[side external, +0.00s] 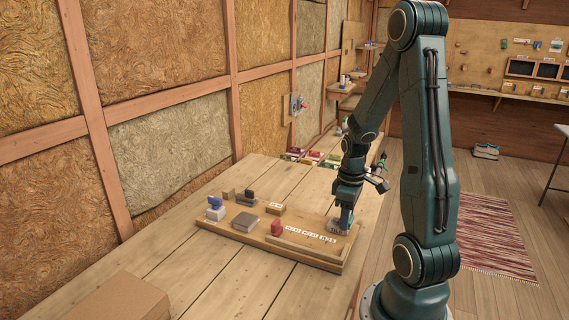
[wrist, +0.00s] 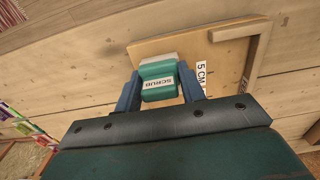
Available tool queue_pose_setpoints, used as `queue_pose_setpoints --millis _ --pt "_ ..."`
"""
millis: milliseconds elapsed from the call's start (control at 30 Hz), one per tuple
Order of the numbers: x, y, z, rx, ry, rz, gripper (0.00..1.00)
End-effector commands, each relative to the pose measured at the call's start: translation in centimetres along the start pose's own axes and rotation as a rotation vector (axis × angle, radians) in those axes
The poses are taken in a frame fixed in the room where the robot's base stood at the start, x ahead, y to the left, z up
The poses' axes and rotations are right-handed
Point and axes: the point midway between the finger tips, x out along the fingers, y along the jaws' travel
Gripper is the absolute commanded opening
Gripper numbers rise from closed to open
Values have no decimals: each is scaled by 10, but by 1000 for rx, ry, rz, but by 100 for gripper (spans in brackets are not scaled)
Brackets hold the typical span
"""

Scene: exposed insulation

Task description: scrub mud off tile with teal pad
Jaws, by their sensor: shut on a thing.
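My gripper (wrist: 160,92) is shut on the teal pad (wrist: 158,68), which carries a "SCRUB" label and sits between the two blue fingers. In the side view my gripper (side external: 346,216) points down at the right end of a wooden board. A greyish patch there (side external: 336,229), possibly the tile, lies just under the fingers, mostly hidden. In the wrist view a pale edge shows just beyond the pad; I cannot tell whether it is tile or part of the pad. Contact between pad and surface is not clear. No mud can be made out.
The wooden board (side external: 310,252) has a raised front strip and white labels. On it stand a red piece (side external: 276,228), a dark grey block (side external: 245,222), a blue-topped white block (side external: 215,210) and a small labelled block (side external: 275,209). A cardboard box (side external: 120,300) is at the near left.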

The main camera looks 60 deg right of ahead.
Motion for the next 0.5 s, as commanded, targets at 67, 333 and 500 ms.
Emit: queue_pose_setpoints --millis 67,333,500 --pt "0 0 7 3 -2 -1 18" --pt "0 -1 3 -3 -1 -1 18" --pt "0 -2 -11 -3 -2 -2 18"
